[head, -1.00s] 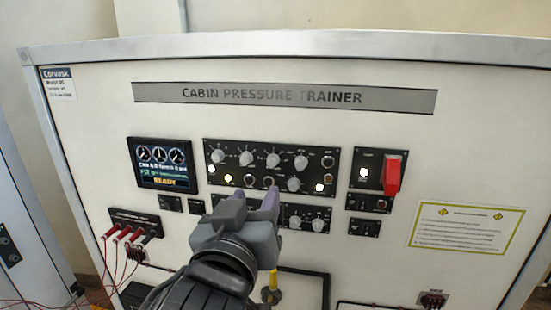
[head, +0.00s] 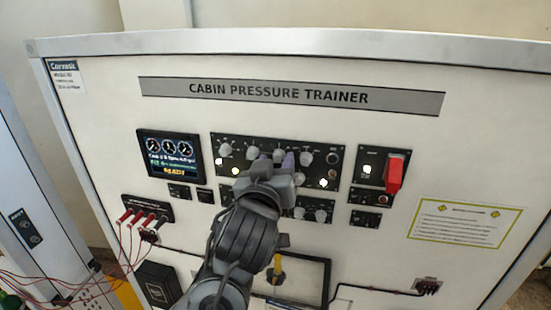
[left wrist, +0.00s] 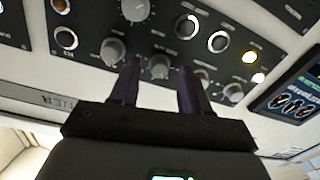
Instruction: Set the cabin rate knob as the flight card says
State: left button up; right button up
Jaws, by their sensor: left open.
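The upper black knob panel (head: 334,153) carries a row of grey knobs. Its labels are too small to read, so I cannot tell which is the cabin rate knob. My left gripper (head: 277,160) is in front of this panel, its arm hiding part of it. In the left wrist view, upside down, my open left gripper (left wrist: 158,88) has its two purple fingers on either side of a grey knob (left wrist: 158,66), the third from the left in the head view; contact cannot be told. My right gripper is not in view. No sheet legibly reads as the flight card.
A yellow-bordered sheet (head: 465,222) with unreadable text is at right. A red switch guard (head: 395,174) stands out right of the knobs. A lit display (head: 169,157) is at left, above red plugs with wires (head: 137,218). Neighbouring knobs (left wrist: 112,50) sit close to the fingers.

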pick_arm(q)
jog(key=shift+w, duration=0.1)
jog(key=shift+c, duration=0.3)
grip_shut()
